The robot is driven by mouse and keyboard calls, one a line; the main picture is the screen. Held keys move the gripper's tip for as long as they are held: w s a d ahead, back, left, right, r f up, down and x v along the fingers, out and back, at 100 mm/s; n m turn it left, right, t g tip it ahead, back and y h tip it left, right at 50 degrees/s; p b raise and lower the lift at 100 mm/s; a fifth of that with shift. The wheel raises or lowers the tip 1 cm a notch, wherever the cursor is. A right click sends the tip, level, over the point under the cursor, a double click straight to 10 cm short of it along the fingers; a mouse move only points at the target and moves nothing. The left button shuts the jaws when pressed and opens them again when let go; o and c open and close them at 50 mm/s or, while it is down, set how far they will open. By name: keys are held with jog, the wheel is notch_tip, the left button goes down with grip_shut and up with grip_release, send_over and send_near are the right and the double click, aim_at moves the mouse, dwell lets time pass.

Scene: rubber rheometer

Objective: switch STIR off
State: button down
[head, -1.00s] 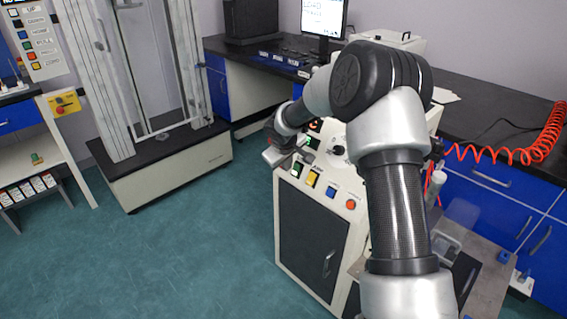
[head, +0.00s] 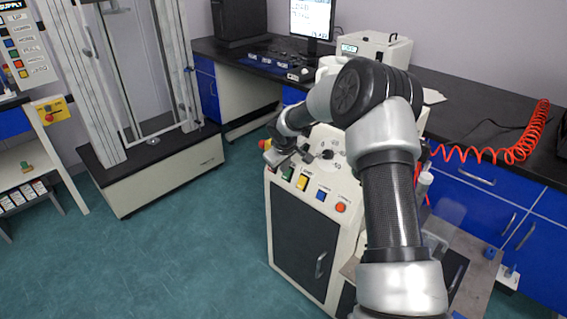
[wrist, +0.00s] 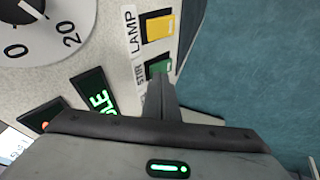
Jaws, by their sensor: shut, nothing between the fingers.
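The STIR switch (wrist: 159,67) is a green rocker beside the label STIR (wrist: 139,76) in the wrist view; the label is partly covered. In the head view the green switch (head: 287,173) is at the left end of the front row on the white machine (head: 256,203). My gripper (wrist: 160,82) is shut and empty, its tips at the near edge of the green switch. I cannot tell whether they touch it, or which way the rocker is set. In the head view my gripper (head: 275,158) is over the panel's left edge, small and partly hidden by my arm.
A yellow LAMP switch (wrist: 158,27) sits beside the green one. Blue (head: 321,195) and orange (head: 340,207) buttons follow in the row. A dial (wrist: 22,22) and a green-lit display (wrist: 92,92) are close by. Open floor (head: 190,250) lies left of the machine.

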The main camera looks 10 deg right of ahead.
jog(key=shift+f, duration=0.2)
jog(key=shift+s+a+f+b, duration=0.4)
jog(key=shift+a+b, duration=0.15)
jog(key=shift+b, duration=0.25)
jog(key=shift+r, duration=0.1)
jog(key=shift+a+r, duration=0.1)
